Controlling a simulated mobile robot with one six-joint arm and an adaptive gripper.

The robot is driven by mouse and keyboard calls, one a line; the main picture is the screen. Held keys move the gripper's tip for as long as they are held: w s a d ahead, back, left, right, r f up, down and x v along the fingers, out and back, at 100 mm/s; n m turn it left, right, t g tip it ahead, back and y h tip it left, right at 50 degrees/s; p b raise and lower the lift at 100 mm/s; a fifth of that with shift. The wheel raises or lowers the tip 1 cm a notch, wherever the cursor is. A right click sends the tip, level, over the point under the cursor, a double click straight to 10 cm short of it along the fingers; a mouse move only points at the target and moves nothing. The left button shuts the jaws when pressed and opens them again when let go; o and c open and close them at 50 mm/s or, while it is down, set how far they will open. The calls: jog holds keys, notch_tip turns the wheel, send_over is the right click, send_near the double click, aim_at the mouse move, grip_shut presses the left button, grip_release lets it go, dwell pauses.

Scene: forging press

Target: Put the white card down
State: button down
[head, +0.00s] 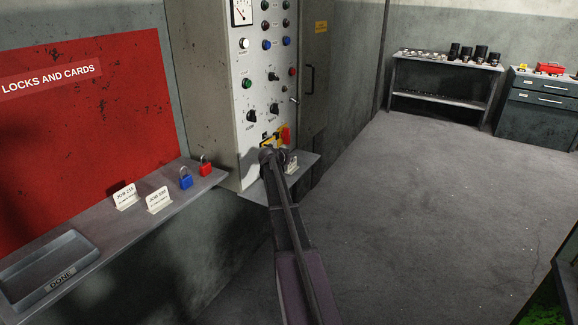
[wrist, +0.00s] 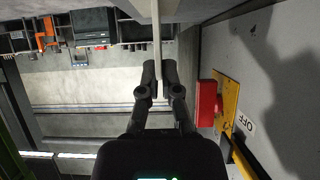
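My gripper (head: 272,156) is at the front of the grey cabinet, over its small ledge (head: 308,166). In the wrist view the two fingers (wrist: 159,82) are closed on a thin pale plate, seen edge-on, which appears to be the white card (wrist: 157,42). In the head view a white card (head: 291,164) shows just right of the gripper, partly hidden by it, at the ledge. I cannot tell whether it touches the ledge. Two other white cards, JOB 215 (head: 125,197) and JOB 380 (head: 159,200), stand on the left shelf.
A red switch handle on a yellow plate (wrist: 230,104) is close beside the fingers. A blue padlock (head: 186,179), a red padlock (head: 206,168) and a DONE tray (head: 82,246) are on the left shelf. Open floor (head: 420,215) lies to the right.

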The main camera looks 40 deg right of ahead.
jog(key=shift+w+a+f, duration=0.15)
jog(key=shift+w+f, duration=0.2)
jog(key=shift+f+b, duration=0.15)
jog(key=shift+b, duration=0.15)
jog(key=c, duration=0.8)
grip_release()
jog(key=shift+r, duration=0.25)
jog(key=p+v, duration=0.6)
jog(key=v, duration=0.6)
